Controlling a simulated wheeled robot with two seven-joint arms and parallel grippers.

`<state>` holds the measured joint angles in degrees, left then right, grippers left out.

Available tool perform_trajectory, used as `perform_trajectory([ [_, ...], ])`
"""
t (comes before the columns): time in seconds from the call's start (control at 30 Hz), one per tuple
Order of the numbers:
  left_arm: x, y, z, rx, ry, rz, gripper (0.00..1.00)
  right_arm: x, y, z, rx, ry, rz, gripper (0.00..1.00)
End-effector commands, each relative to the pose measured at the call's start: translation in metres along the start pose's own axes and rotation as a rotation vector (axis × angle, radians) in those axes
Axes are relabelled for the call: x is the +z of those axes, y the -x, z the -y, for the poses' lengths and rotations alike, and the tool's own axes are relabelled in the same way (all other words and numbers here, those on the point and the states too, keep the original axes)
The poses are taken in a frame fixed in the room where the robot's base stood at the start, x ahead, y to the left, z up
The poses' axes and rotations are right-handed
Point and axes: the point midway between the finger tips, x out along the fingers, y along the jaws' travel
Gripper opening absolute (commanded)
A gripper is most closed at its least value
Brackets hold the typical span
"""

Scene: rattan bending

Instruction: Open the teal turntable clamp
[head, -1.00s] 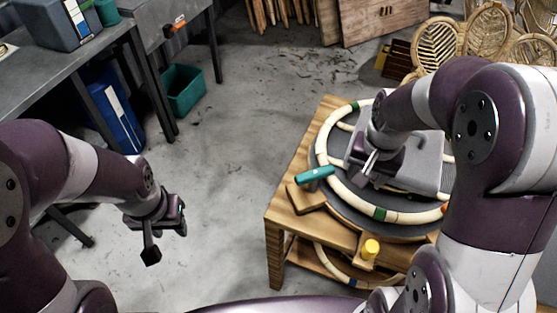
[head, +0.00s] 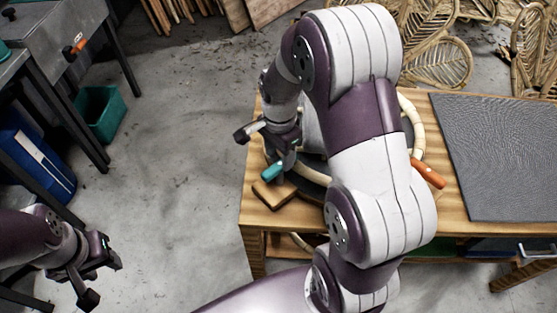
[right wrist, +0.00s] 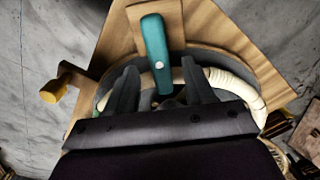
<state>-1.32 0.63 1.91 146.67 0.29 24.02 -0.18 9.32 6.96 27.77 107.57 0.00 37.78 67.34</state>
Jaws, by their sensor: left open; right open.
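The teal clamp handle (head: 272,171) shows just below my right gripper (head: 266,146) at the left end of the turntable, partly covered by the gripper. In the right wrist view the teal handle (right wrist: 156,50) points away from me, and its near end lies between the two open fingers in the picture; I see no finger closed on it. The round turntable (head: 313,163) with a pale rattan ring (head: 412,118) is mostly hidden behind my right arm. My left gripper (head: 102,280) is open and empty over the floor at the lower left.
A wooden block (head: 273,193) sits beside the handle on the wooden table (head: 455,208). An orange handle (head: 428,172) is at the turntable's right. A dark mat (head: 500,150) lies further right. Open floor lies left of the table.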

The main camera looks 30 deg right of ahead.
Motion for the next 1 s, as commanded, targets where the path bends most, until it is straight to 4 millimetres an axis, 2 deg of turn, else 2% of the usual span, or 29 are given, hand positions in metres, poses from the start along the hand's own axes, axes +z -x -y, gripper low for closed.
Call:
perform_trajectory([
  [0.1,0.000,-0.002,0.000,0.000,0.000,0.000,0.43,0.000,-0.020,0.000,0.002,0.000,0.001,0.53],
  [0.2,0.000,-0.002,0.000,0.000,0.000,0.000,0.43,0.000,-0.028,0.000,0.001,0.001,0.000,0.53],
  [0.47,0.000,-0.002,0.000,0.000,0.000,0.000,0.43,0.000,-0.031,0.000,-0.001,0.001,-0.001,0.53],
  [0.5,0.000,-0.002,0.000,0.000,0.000,0.000,0.43,0.000,-0.031,0.000,-0.001,0.001,-0.001,0.50],
  [0.57,0.000,-0.002,0.000,0.000,0.000,0.000,0.43,0.000,-0.031,0.000,-0.001,0.001,-0.001,0.30],
  [0.6,0.000,-0.002,0.000,0.000,0.000,0.000,0.43,0.000,-0.031,0.000,-0.001,0.001,-0.001,0.17],
  [0.67,0.000,-0.002,0.000,0.000,0.000,0.000,0.43,0.000,-0.031,0.000,-0.001,0.001,0.000,0.00],
  [1.0,0.000,0.002,0.000,0.000,0.000,0.000,0.43,0.000,-0.029,0.000,-0.001,0.037,0.000,0.00],
])
